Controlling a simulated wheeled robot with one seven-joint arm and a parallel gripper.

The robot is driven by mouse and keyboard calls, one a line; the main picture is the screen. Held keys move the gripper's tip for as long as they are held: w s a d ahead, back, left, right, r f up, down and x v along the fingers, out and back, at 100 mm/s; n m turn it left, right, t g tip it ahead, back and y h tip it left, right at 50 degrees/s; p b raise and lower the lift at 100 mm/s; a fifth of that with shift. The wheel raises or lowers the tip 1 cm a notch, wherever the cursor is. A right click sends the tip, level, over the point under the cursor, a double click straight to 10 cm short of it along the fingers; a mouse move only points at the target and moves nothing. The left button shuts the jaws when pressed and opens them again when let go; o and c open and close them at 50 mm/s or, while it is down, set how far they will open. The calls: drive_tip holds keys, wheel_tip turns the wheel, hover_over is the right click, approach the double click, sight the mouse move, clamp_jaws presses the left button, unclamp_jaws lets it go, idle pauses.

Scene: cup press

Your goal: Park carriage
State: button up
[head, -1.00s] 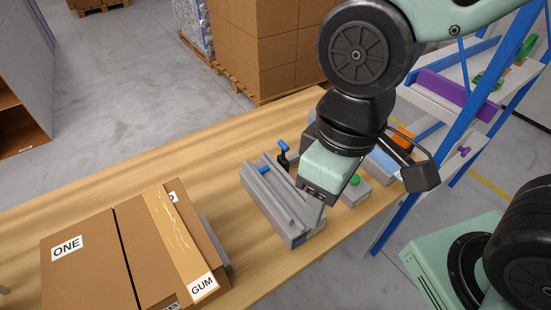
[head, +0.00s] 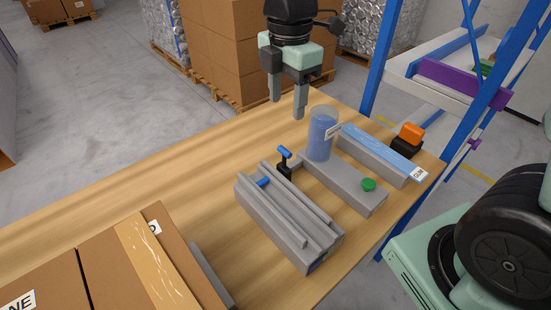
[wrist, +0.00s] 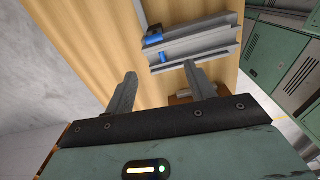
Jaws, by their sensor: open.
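A grey block with raised parallel rails (head: 290,232) lies on the table; it also shows in the wrist view (wrist: 205,42). A small black piece with a blue T-shaped handle (head: 284,158) stands at its far end, and the handle shows in the wrist view (wrist: 153,39). A second blue piece (head: 263,182) sits by the rails. I cannot tell which of these is the carriage. My gripper (head: 287,107) is open and empty, pointing down above the table's far side, beyond the handle and apart from it. Its fingers are spread in the wrist view (wrist: 160,72).
A blue-filled clear cup (head: 322,138) stands on a grey base with a green button (head: 368,185), close to my gripper's right. A blue-topped bar (head: 382,150) and an orange-topped black item (head: 409,137) lie further right. Cardboard boxes (head: 95,270) occupy the left front.

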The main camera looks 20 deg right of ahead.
sight(285, 150)
drive_tip(key=shift+n, duration=0.4)
drive_tip(key=f, duration=0.6)
drive_tip(key=w+f, duration=0.1)
drive_tip(key=f, duration=1)
drive_tip(key=shift+w+d+f, duration=0.15)
drive_tip(key=shift+d+f, duration=0.15)
